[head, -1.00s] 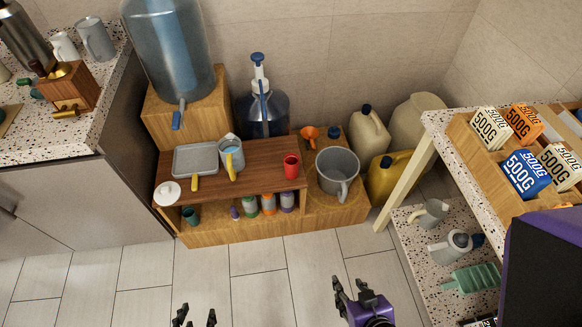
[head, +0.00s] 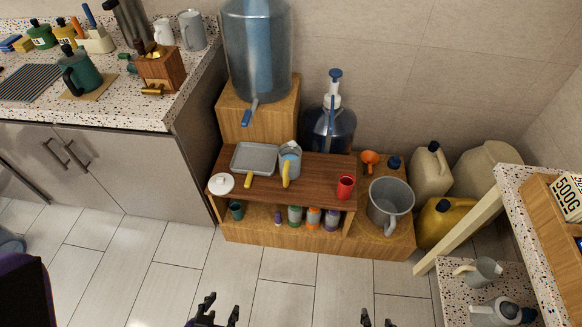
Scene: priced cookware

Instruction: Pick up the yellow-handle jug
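The grey jug with a yellow handle (head: 290,161) stands upright on the brown wooden bench (head: 316,171), right of a grey square pan (head: 254,158) that also has a yellow handle. The jug's handle faces me, and bluish contents show inside it. My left gripper (head: 221,308) is at the bottom edge, open and empty, above the floor and well short of the bench. My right gripper (head: 377,319) shows only its fingertips at the bottom edge. They are apart with nothing between them.
A red cup (head: 346,187) and a white lid (head: 221,184) are on the bench. A large grey jug (head: 390,204) stands right of it. A water bottle (head: 257,50) with a tap rises behind. A speckled shelf (head: 536,232) stands at right. The tiled floor in front is clear.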

